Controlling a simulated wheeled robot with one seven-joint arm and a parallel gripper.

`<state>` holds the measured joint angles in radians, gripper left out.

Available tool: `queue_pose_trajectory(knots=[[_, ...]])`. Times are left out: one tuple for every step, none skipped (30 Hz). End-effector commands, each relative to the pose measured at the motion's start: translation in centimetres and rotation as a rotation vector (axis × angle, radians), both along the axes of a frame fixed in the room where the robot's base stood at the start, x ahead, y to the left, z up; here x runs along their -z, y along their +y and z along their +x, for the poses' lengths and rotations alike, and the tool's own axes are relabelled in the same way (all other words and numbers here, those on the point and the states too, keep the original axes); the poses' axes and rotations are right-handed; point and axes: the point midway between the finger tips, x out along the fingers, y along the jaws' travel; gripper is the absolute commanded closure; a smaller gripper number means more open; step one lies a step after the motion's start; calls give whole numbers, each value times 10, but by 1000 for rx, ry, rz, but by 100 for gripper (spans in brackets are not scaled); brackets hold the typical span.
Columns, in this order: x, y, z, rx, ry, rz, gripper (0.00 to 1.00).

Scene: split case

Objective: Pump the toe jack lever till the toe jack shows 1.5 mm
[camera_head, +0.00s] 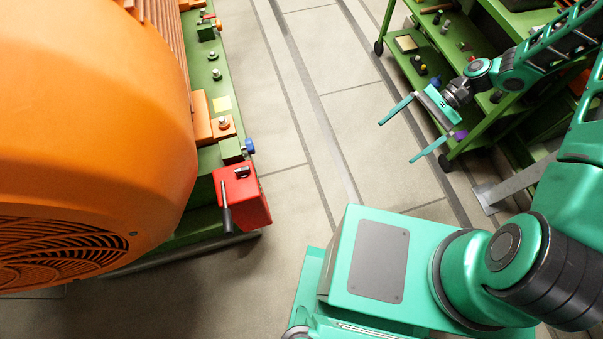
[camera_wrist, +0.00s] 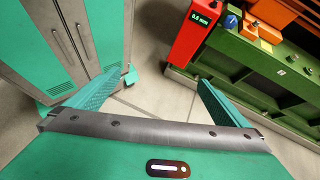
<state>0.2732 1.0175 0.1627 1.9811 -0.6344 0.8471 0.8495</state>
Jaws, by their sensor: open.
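The toe jack (camera_head: 250,203) is a red box at the lower end of the green machine bed in the head view. Its dark lever (camera_head: 226,208) hangs down at the left side of the box, with a metal pivot on top. In the wrist view the red toe jack (camera_wrist: 186,46) stands at upper right, and its small green display (camera_wrist: 202,18) appears to read 0.5 mm. The lever cannot be made out there. My gripper (camera_head: 398,141) is open and empty, well to the right of the jack, above the floor near the green cart.
A large orange motor (camera_head: 90,110) fills the left, on the green bed (camera_head: 218,75) with bolts and blocks. A green cart (camera_head: 440,70) with small parts stands at upper right. Bare floor (camera_head: 320,120) lies between bed and cart.

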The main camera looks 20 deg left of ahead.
Motion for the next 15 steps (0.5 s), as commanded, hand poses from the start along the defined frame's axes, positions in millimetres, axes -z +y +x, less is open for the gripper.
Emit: queue_pose_trajectory(knots=[[14,12,-4,15,37,31,0],[20,20,-6,24,57,48,0],[28,30,-9,36,83,73,0],[34,37,-11,47,104,89,0],[40,44,-13,56,124,108,0],[47,55,-17,71,152,131,0],[52,62,-19,82,172,149,0],[58,69,-22,94,194,166,0],[64,79,-26,109,223,190,0],[69,86,-29,120,245,208,0],[73,94,-32,131,268,225,0],[79,103,-36,147,296,248,0],[82,109,-39,158,317,264,0],[86,116,-41,169,337,280,0],[90,123,-45,184,363,299,0]])
